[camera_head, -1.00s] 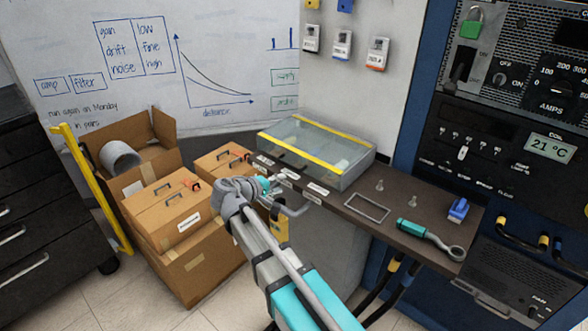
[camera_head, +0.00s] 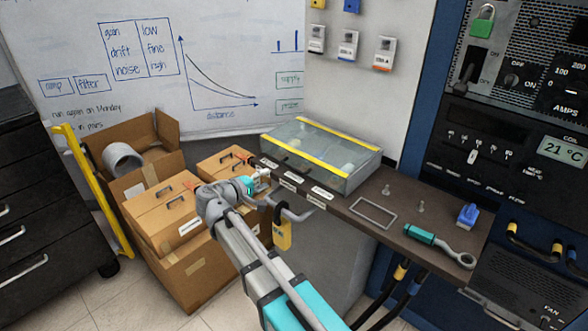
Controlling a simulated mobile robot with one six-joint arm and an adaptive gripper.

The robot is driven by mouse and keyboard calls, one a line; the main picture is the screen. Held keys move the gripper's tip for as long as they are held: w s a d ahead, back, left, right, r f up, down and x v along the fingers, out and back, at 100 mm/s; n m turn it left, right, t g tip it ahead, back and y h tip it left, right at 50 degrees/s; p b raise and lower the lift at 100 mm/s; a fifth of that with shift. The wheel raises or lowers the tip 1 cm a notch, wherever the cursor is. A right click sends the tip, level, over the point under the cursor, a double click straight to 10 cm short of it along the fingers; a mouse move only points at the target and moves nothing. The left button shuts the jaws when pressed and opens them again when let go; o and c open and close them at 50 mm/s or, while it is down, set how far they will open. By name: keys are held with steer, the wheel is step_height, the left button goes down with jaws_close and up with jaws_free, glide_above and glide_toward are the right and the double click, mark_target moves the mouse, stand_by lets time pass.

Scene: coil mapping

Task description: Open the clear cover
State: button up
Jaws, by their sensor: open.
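The clear cover (camera_head: 318,148) is a see-through box lid with yellow edge strips. It lies shut over the back left of the dark bench, and blurry pale shapes show through it. My gripper (camera_head: 262,180) is at the bench's front left edge, just in front of and below the cover's front left corner. It is small in the picture and partly hidden by my own wrist, and I see nothing held in it. I cannot tell whether its fingertips touch the bench edge; they look apart from the cover.
The bench (camera_head: 400,222) carries a wire frame (camera_head: 373,213), small pegs, a blue clamp (camera_head: 467,215) and a teal-handled wrench (camera_head: 440,244). A yellow padlock (camera_head: 282,232) hangs at the bench's front. Cardboard boxes (camera_head: 165,215) stand left of my arm. A tall instrument rack (camera_head: 500,130) stands right.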

mark_target(291, 168)
steer(key=b+x, duration=0.2)
steer(key=x, duration=1.1)
steer(key=shift+a, duration=0.1)
jaws_close()
